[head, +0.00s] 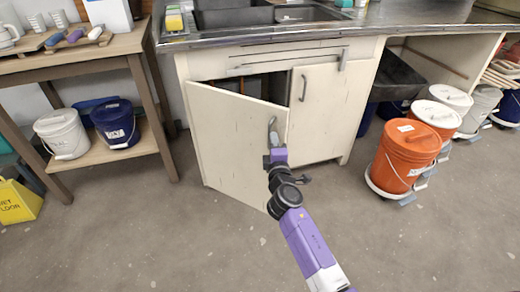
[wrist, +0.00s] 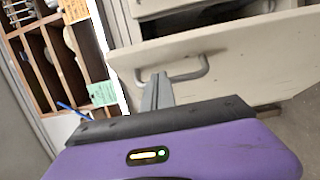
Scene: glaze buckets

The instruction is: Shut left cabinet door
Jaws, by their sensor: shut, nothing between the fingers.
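The left cabinet door (head: 228,140) is white and stands ajar, swung outward from its left side, with a dark gap above it. In the wrist view the door (wrist: 225,60) spans the upper middle, with its grey bar handle (wrist: 180,72) on its face. My gripper (head: 272,125) is at the door's free right edge in the head view. In the wrist view my gripper (wrist: 157,88) is shut and empty, its fingertips close to the handle. I cannot tell whether they touch it. The right cabinet door (head: 322,110) is closed, with its own handle (head: 303,88).
A steel sink counter (head: 300,30) tops the cabinet. An orange bucket (head: 404,157) on a wheeled base and white-lidded buckets (head: 451,97) stand at the right. A wooden shelf table (head: 105,45) with buckets is at the left. Floor in front is clear.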

